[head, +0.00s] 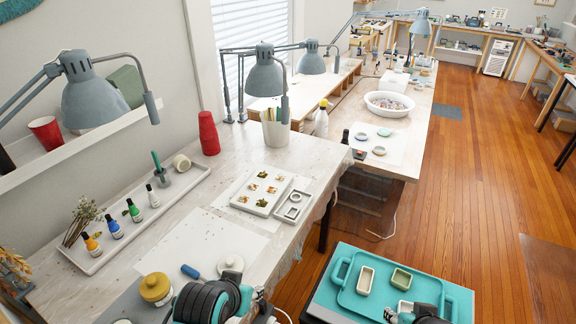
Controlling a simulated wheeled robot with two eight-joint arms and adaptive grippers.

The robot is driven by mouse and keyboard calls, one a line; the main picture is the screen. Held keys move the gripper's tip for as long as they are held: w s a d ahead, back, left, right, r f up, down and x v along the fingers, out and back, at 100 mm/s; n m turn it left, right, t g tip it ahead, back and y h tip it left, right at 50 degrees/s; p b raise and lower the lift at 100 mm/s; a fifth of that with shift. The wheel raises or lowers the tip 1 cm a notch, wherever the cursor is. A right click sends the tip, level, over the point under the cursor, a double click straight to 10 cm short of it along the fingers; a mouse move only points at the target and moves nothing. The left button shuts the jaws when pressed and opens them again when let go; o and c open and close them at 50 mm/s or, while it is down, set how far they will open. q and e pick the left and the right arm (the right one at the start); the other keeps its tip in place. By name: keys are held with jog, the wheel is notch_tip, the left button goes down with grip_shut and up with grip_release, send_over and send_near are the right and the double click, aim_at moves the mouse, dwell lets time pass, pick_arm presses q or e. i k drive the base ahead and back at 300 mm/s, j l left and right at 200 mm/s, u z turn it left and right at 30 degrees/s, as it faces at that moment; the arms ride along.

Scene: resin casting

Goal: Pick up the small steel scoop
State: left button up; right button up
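I cannot make out a small steel scoop for certain in the head view. A short blue object (190,271) lies on the white worktable (135,225), near a yellow-lidded jar (155,288) and a pale round-lidded jar (230,268). My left arm, black and teal, rises at the bottom edge, right of the yellow-lidded jar. Small metallic parts of my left gripper (262,299) show beside it. My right gripper (391,314) barely shows at the bottom edge, by the teal tray. Neither set of fingers is clear enough to read as open or shut.
A long white tray (97,262) holds small bottles. A white mold tray (261,190) lies near the table's right edge. Red cups (208,133) and lamps (263,75) stand behind. A teal tray (345,300) holds small rectangular dishes (366,279). Wooden floor is clear at right.

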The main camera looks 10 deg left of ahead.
aim_at(193, 272)
jog(key=l+u, duration=0.15)
jog(key=u, duration=0.75)
jog(key=j+u, duration=0.15)
jog(key=u, duration=0.3)
jog(key=i+l+u, duration=0.2)
jog(key=l+u, duration=0.15)
jog(key=l, duration=0.15)
